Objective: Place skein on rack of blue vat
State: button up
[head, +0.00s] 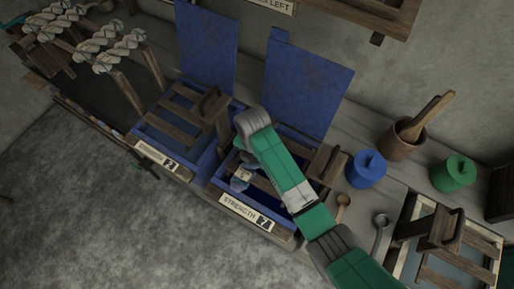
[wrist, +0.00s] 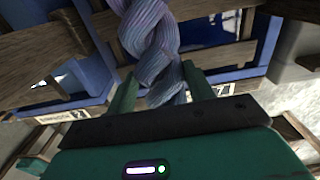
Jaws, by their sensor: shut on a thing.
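A twisted blue-purple skein (wrist: 150,40) runs between the two green fingers of my gripper (wrist: 160,82) in the wrist view. My gripper is shut on it. In the head view my green and grey arm reaches over the right-hand blue vat (head: 218,187) and mostly hides the gripper. A small bluish piece, likely the skein (head: 238,185), shows beside the arm, over the vat. This vat has dark wooden rack slats (head: 264,183), a raised blue lid and a front sign reading STRENGTH. Whether the skein touches the slats cannot be told.
A second blue vat (head: 150,133) with wooden slats and a raised lid stands to the left. Pale skeins (head: 100,45) hang on a wooden rack at the far left. A blue jar (head: 366,168), a green jar (head: 454,173) and a wooden mortar (head: 405,137) stand to the right.

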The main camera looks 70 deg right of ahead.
jog(key=d, duration=0.2)
jog(key=w+d+b, duration=0.1)
jog(key=d, duration=0.3)
jog(key=shift+w+d+f, duration=0.1)
jog(key=shift+w+f, duration=0.1)
jog(key=shift+f, duration=0.1)
jog(key=shift+f+b, duration=0.75)
jog(key=shift+f, duration=1)
jog(key=shift+f, duration=0.15)
jog(key=o, duration=1)
jog(key=shift+o, duration=0.2)
notch_tip(320, 180, up, 12)
jog(key=p, duration=0.3)
